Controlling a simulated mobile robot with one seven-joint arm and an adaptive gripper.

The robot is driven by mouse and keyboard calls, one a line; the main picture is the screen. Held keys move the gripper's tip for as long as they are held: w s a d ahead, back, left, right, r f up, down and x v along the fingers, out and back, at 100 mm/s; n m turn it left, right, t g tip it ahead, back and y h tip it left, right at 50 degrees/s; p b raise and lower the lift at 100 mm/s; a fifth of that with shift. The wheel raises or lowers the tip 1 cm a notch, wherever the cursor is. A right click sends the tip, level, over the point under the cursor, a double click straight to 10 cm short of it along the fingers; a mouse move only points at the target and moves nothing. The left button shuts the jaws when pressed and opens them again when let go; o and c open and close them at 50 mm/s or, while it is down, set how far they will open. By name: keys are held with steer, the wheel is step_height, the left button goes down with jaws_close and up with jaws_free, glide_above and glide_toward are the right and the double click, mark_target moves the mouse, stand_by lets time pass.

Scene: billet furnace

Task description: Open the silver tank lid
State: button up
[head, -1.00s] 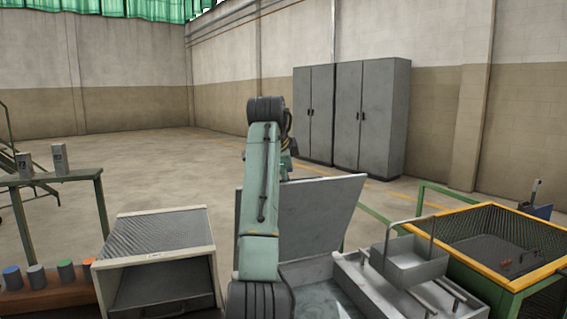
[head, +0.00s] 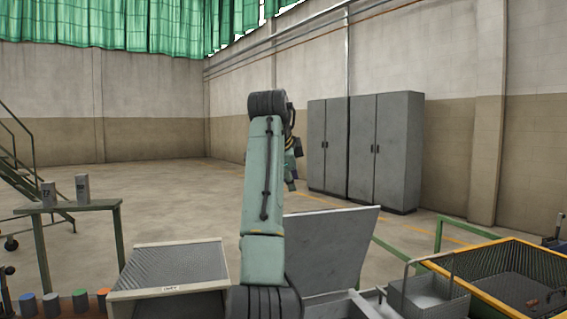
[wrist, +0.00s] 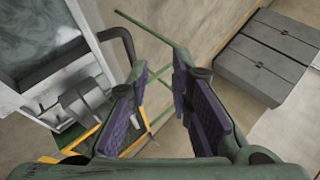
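The silver tank lid (head: 332,248) stands raised and leaning back, right of my arm in the head view. The tank below it (head: 325,298) is mostly cut off by the bottom edge of the picture. In the wrist view my gripper (wrist: 160,85) is open, with nothing between its purple-padded fingers. A pale metal part with a dark bent bar (wrist: 118,36) lies left of the fingers, apart from them; I cannot tell whether it is the lid. In the head view my gripper is largely hidden by the arm.
A mesh-topped box (head: 178,265) stands left of my arm. A grey tray (head: 425,295) and a yellow-rimmed bin (head: 495,250) stand right. A green table (head: 75,208) is at left. Grey cabinets (head: 385,150) stand by the back wall, with open floor before them.

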steer(key=r, duration=0.1)
steer(key=s+a+r, duration=0.1)
steer(key=r, duration=0.2)
steer(key=shift+s+a+r, duration=0.15)
steer(key=shift+a+r, duration=0.05)
stand_by(0.3)
